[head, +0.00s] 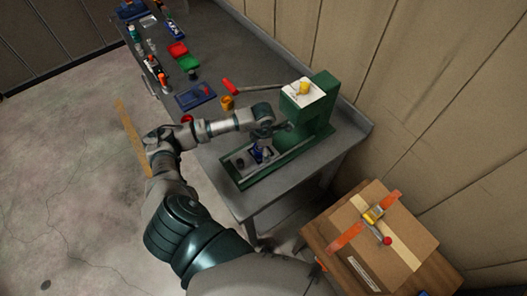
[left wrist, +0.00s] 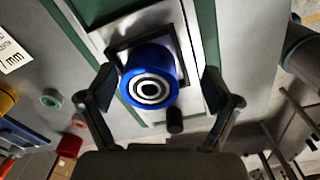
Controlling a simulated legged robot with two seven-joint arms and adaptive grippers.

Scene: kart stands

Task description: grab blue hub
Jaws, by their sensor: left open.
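The blue hub (left wrist: 150,80) shows in the left wrist view as a round blue ring with a white-and-black centre, seen end-on. It stands on the pale metal bed of the green press (head: 318,112). In the head view the hub (head: 261,153) is small and partly covered by my left gripper (head: 268,135), which is just above it. In the left wrist view the fingers of my left gripper (left wrist: 158,84) are spread, one on each side of the hub, with gaps between. My right gripper is in neither view.
A red-handled lever (head: 230,86) sticks out from the press. A strapped cardboard box (head: 385,235) stands at lower right.

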